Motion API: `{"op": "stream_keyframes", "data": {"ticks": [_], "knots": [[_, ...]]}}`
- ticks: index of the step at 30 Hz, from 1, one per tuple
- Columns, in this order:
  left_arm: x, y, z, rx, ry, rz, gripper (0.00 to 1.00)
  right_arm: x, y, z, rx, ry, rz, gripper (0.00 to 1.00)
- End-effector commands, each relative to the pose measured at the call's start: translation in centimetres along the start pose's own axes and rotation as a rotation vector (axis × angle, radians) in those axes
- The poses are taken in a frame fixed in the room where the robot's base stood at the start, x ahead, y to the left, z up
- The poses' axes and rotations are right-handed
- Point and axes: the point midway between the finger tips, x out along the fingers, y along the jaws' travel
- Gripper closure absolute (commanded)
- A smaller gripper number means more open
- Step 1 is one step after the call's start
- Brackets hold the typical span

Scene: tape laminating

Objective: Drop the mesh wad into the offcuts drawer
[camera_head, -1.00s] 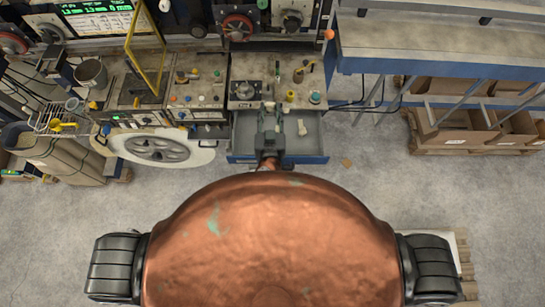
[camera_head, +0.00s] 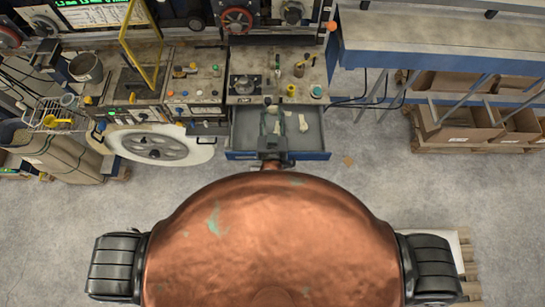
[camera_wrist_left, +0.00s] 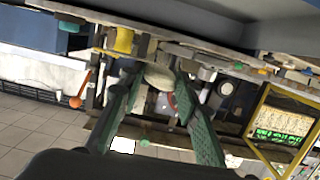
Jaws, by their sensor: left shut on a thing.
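The open drawer (camera_head: 312,139) has a blue front and a grey inside, and juts out below the middle worktop. My left gripper (camera_head: 273,107) is over this drawer, its fingers pointing toward the worktop. In the left wrist view, the green fingertips (camera_wrist_left: 162,82) are shut on a pale, rounded wad (camera_wrist_left: 159,77), which appears to be the mesh wad. In the head view the wad is too small to make out clearly between the fingers. My right gripper is in neither view.
A small pale piece (camera_head: 303,122) lies in the drawer, right of the gripper. A worktop (camera_head: 243,98) with knobs and a yellow part (camera_head: 291,90) stands just behind. A white reel (camera_head: 158,147) is to the left.

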Motion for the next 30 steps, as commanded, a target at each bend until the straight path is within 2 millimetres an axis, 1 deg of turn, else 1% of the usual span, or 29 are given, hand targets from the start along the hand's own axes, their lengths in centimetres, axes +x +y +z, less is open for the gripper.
{"op": "stream_keyframes", "data": {"ticks": [1,2,10,17,20,23,26,30], "knots": [[0.0,0.0,0.0,0.0,0.0,0.0,0.82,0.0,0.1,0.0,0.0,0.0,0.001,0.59],[0.0,0.0,0.0,0.0,0.0,0.0,0.68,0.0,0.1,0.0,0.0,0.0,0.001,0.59],[0.0,0.0,0.0,0.0,0.0,0.0,0.5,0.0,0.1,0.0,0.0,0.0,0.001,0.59],[0.0,0.0,0.0,0.0,-0.001,0.0,0.5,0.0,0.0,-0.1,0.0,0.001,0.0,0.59],[-0.1,0.0,-0.3,-0.001,-0.001,0.0,0.5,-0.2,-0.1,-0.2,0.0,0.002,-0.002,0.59],[-0.2,0.0,-1.2,-0.002,-0.001,-0.001,0.5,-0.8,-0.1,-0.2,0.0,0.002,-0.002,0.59],[-0.5,0.0,-2.8,-0.004,-0.001,-0.001,0.5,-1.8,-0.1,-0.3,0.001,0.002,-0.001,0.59],[-1.0,0.0,-5.5,-0.005,0.0,-0.002,0.5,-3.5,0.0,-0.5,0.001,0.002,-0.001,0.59]]}}
